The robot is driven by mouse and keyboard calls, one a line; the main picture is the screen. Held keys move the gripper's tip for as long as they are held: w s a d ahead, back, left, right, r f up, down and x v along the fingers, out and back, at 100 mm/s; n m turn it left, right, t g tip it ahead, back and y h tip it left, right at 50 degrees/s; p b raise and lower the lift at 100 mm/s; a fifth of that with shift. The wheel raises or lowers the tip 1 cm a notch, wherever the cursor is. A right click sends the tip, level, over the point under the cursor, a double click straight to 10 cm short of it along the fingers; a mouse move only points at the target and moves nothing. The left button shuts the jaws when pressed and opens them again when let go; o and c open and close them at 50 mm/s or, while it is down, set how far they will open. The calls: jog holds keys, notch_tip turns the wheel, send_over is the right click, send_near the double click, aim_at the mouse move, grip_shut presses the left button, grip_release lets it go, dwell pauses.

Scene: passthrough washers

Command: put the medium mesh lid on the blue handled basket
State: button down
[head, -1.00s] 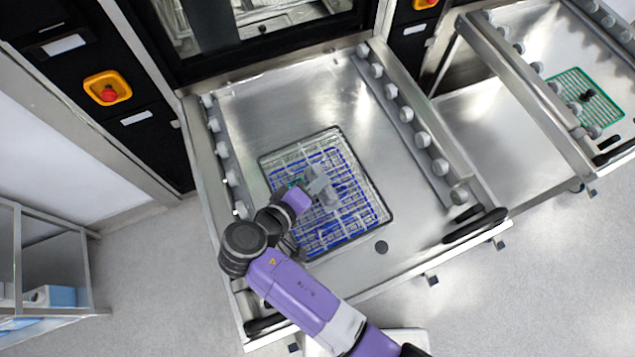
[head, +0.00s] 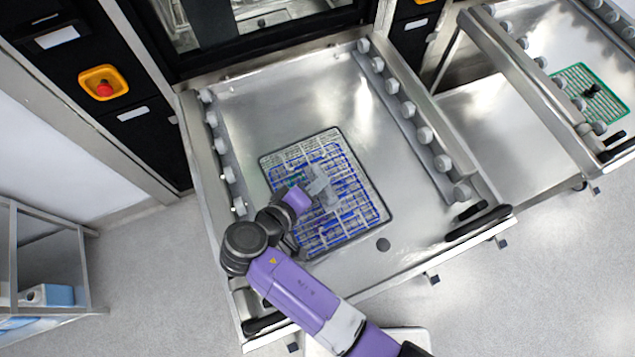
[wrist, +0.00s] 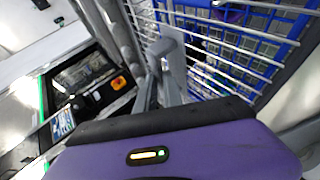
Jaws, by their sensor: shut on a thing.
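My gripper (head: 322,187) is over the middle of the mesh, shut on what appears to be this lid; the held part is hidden. In the wrist view, a grey finger (wrist: 170,60) stands beside the pale wires (wrist: 230,48), with blue basket bars (wrist: 265,22) behind them.
The steel tray (head: 270,100) has roller rails along both sides and black handles in front. A second tray at right holds a green mesh piece (head: 575,80) with a black knob (head: 591,91). A dark machine stands behind. A shelf cart (head: 50,270) is at lower left.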

jog(key=c, duration=1.4)
grip_release()
jog(key=shift+f, duration=0.1)
jog(key=shift+r+p, duration=3)
jog(key=shift+r, duration=4.55)
